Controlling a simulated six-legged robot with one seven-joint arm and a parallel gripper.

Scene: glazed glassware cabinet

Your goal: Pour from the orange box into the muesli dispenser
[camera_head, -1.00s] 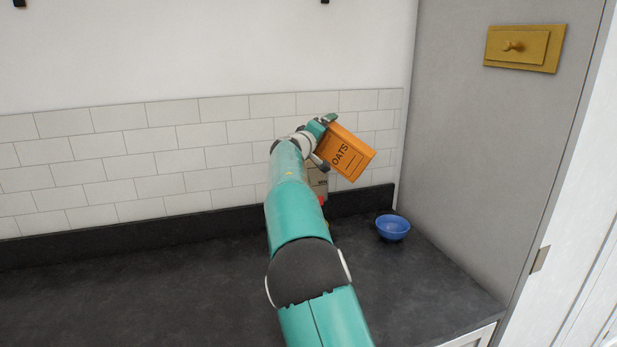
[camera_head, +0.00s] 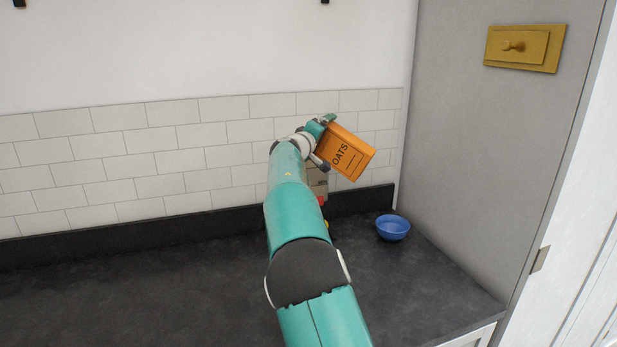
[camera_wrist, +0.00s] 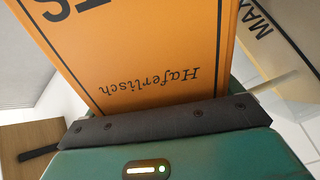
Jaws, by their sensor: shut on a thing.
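The orange box (camera_head: 352,158), printed OATS, is held tilted in the air by my gripper (camera_head: 322,141), which is shut on it. In the wrist view the box (camera_wrist: 150,55) fills the middle, with "Hafertisch" printed upside down. Beneath the gripper in the head view, a grey-brown upright thing (camera_head: 317,182) is mostly hidden by my arm; it seems to be the muesli dispenser. In the wrist view a pale panel marked MAX (camera_wrist: 262,35) lies right of the box, probably part of the dispenser. The box's opening and any flow cannot be made out.
A blue bowl (camera_head: 393,227) stands on the dark counter (camera_head: 150,295) to the right. A small red thing (camera_head: 322,200) and a yellow one (camera_head: 326,224) peek out beside my arm. A tiled wall (camera_head: 120,165) is behind, a grey side panel (camera_head: 480,160) at right. The left counter is clear.

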